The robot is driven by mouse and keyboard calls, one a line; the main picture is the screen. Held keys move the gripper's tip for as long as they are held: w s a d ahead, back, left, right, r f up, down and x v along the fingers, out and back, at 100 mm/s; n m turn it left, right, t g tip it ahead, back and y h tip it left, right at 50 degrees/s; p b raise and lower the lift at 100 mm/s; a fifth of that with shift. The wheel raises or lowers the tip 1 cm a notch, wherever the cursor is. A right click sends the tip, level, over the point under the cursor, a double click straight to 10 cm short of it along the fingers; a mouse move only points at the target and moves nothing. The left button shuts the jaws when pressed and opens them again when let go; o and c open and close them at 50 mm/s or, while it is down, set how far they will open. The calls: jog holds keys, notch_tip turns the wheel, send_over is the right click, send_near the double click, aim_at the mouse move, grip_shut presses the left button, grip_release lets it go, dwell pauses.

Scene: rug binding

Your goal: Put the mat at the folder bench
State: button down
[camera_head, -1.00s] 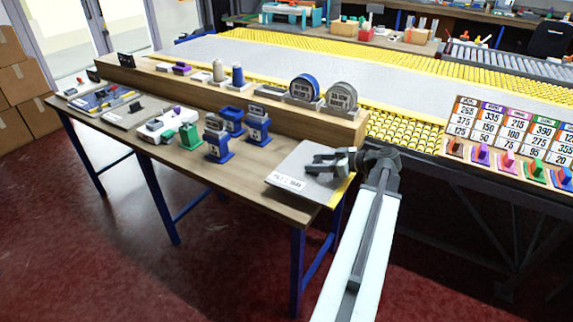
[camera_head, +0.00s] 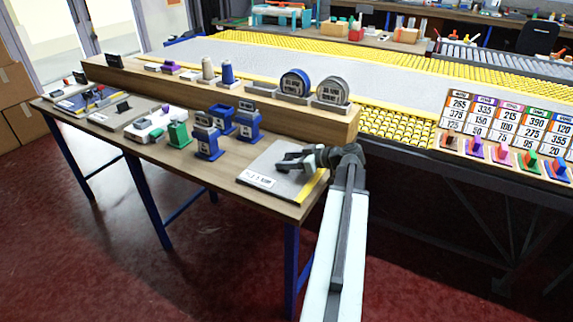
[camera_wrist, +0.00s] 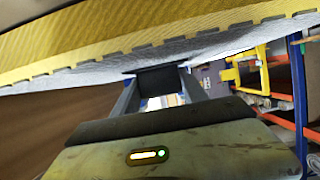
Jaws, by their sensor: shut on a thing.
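My gripper (camera_head: 288,162) is over a grey flat plate (camera_head: 262,170) with a white label and a yellow edge, at the near right end of the wooden bench (camera_head: 230,178). In the wrist view my gripper (camera_wrist: 155,82) is shut on a dark block (camera_wrist: 158,80). I cannot tell whether this block belongs to the mat. A yellow and grey sheet-like surface (camera_wrist: 110,50) with a notched seam spans the top of the wrist view, just past the fingers. The head view does not show clearly whether the gripper touches the plate.
Blue label stands (camera_head: 207,140), a green holder (camera_head: 178,134) and another grey plate (camera_head: 108,118) stand left on the bench. A number board (camera_head: 515,128) stands at right. Red floor is clear in front.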

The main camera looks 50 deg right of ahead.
jog(key=shift+f, duration=0.1)
jog(key=c, duration=0.6)
grip_release()
jog(key=shift+r, duration=0.3)
notch_tip(320, 180, up, 4)
jog(key=p, duration=0.5)
send_over(316, 176)
jog(key=shift+s+r, duration=0.1)
jog(key=shift+r, duration=0.05)
